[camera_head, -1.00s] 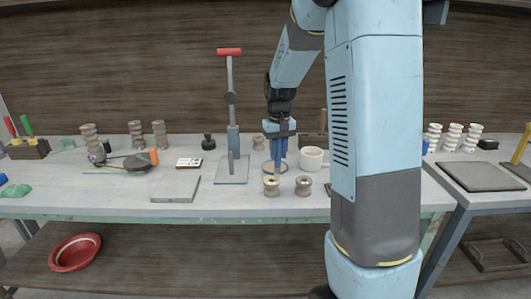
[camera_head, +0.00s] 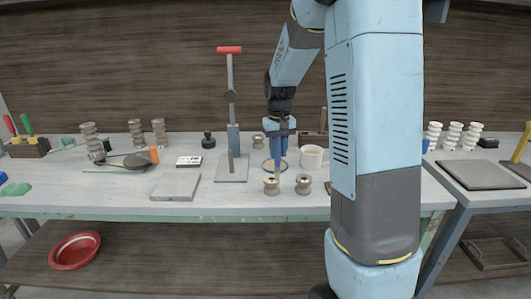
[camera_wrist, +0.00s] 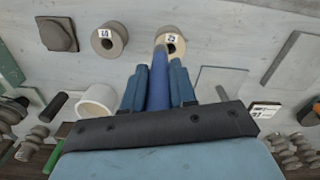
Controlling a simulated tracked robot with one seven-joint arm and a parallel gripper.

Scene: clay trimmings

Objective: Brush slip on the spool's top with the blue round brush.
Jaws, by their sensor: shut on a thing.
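My gripper (camera_head: 278,152) is shut on the blue round brush, whose blue handle (camera_wrist: 158,88) stands between the fingers in the wrist view. The brush points down at the front left spool (camera_head: 271,188). In the wrist view the brush's far end overlaps the top of this spool (camera_wrist: 176,44), which carries a small number label. The bristles are hard to make out, and I cannot tell whether they touch the top. A second labelled spool (camera_head: 303,186) stands just to its right; it also shows in the wrist view (camera_wrist: 109,39).
A white mug (camera_head: 311,158) stands behind the spools to the right. A press-like stand with a red handle (camera_head: 230,51) is left of my gripper. A grey slab (camera_head: 175,187) lies further left. The bench's front edge is close to the spools.

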